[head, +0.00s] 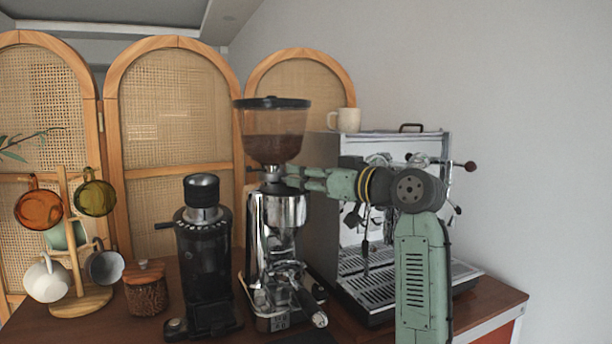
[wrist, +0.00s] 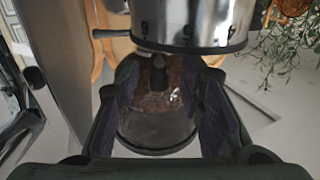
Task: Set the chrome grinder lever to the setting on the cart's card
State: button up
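The chrome grinder (head: 282,222) stands mid-cart under a hopper of beans (head: 270,135). My gripper (head: 292,177) reaches in from the right at the neck between hopper and body. In the wrist view the picture looks upside down: the chrome collar (wrist: 190,22) with dark marks is on top, the hopper (wrist: 155,125) below. My open gripper (wrist: 160,75) has its dark fingers apart on either side of the neck. A small dark knob (wrist: 158,66) shows between them, and a thin dark rod (wrist: 108,33) juts left by the collar. I cannot tell which is the lever. No readable card shows.
A black grinder (head: 203,262) stands close on the left. An espresso machine (head: 318,215) with a mug (head: 344,120) on top is close on the right, behind my arm. A wooden-lidded jar (head: 146,290) and a mug tree (head: 72,298) are farther left.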

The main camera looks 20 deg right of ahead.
jog(key=v, duration=1.1)
jog(key=shift+s+d, duration=0.25)
jog(key=shift+s, duration=0.1)
